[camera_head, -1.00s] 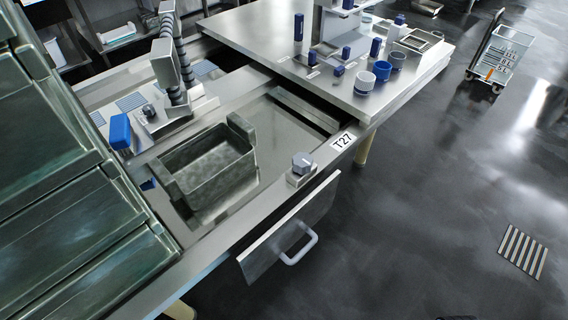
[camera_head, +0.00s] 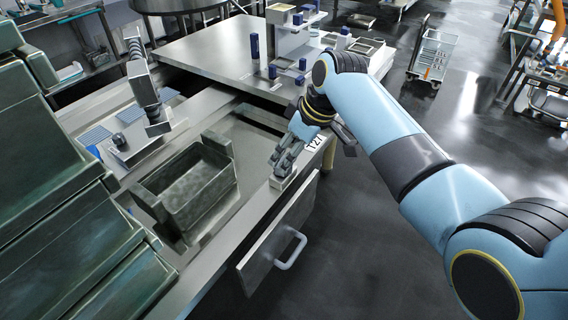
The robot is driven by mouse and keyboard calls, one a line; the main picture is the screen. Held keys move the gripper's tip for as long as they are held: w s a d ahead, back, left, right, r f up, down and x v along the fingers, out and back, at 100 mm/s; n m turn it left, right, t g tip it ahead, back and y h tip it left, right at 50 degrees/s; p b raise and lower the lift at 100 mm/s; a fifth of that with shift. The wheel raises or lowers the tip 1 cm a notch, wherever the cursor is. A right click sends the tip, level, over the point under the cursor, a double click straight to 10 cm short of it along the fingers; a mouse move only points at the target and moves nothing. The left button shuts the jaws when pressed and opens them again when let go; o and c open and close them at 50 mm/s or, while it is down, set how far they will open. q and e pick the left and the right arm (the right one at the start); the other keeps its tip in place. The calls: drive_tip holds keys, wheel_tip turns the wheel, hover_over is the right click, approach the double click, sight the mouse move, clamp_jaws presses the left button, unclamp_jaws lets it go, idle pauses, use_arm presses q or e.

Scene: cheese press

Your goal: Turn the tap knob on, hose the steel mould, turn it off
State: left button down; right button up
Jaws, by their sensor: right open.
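The steel mould (camera_head: 187,190) is an open rectangular box with raised end blocks, standing in the sink basin. My right gripper (camera_head: 289,156) is open, fingers pointing down over the small knob base (camera_head: 285,182) on the counter's front rim. The fingers hide the tap knob, so I cannot tell whether they touch it. The hose with its grey head (camera_head: 142,82) rises from the fitting (camera_head: 140,148) behind the mould. No water shows. My left gripper is not in view.
A steel table (camera_head: 205,55) with blue-capped items stands behind the sink. Large greenish metal panels (camera_head: 65,215) close off the left. A front panel with a handle (camera_head: 288,250) hangs below the knob. A trolley (camera_head: 432,58) stands on the floor beyond.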

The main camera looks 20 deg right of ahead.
drive_tip(key=x, duration=0.3)
drive_tip(key=shift+b, duration=0.4)
drive_tip(key=shift+w+a+f, duration=0.15)
drive_tip(key=shift+w+f, duration=0.05)
drive_tip(key=shift+f, duration=0.4)
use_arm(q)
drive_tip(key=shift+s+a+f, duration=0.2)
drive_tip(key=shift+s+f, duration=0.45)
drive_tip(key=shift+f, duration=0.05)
use_arm(e)
drive_tip(key=c, duration=1.2)
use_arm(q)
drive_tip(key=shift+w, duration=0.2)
